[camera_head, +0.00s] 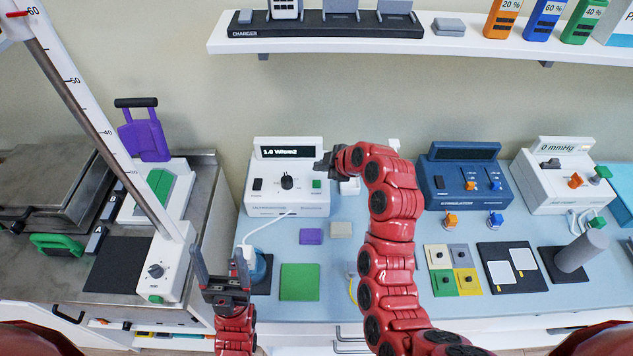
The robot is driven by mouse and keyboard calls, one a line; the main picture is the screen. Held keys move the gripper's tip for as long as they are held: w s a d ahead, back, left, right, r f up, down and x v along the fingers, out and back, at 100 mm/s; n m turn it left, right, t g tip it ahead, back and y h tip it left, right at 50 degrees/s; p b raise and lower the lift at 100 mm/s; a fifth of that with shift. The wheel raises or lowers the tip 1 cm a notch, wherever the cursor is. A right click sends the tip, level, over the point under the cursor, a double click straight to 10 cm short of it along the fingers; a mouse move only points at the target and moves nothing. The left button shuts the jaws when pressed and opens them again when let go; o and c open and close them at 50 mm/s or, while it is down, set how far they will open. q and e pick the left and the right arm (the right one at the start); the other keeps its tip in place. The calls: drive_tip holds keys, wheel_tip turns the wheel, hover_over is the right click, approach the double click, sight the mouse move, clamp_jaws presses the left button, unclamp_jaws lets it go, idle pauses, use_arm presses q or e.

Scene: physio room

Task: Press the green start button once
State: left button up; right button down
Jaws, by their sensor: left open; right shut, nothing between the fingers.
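A white device (262,198) with a dark display reading "1.0 W/cm2" stands at the back of the blue-grey counter. A small green button (317,184) is on its front, right of a black knob (287,181). My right gripper (322,165) is shut and empty, pointing left, and appears just above the green button; I cannot tell whether they touch. My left gripper (218,262) is open and empty, pointing up, in front of the counter's left end.
A blue device (440,190) and a white device (545,188) reading "0 mmHg" stand further right. A green pad (299,282) and a purple block (311,237) lie on the counter. A shelf (330,45) runs above. A slanted scale column (90,110) rises at left.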

sight(320, 185)
drive_tip(key=shift+f+b, duration=1.35)
drive_tip(key=shift+f, duration=0.5)
drive_tip(key=shift+r, duration=0.1)
idle(0.4)
drive_tip(key=shift+f+b, duration=0.45)
drive_tip(key=shift+b, duration=0.4)
drive_tip(key=shift+f+b, duration=0.5)
drive_tip(key=shift+b, duration=0.15)
idle(0.4)
drive_tip(key=shift+r, duration=0.1)
idle(0.3)
drive_tip(key=shift+r, duration=0.8)
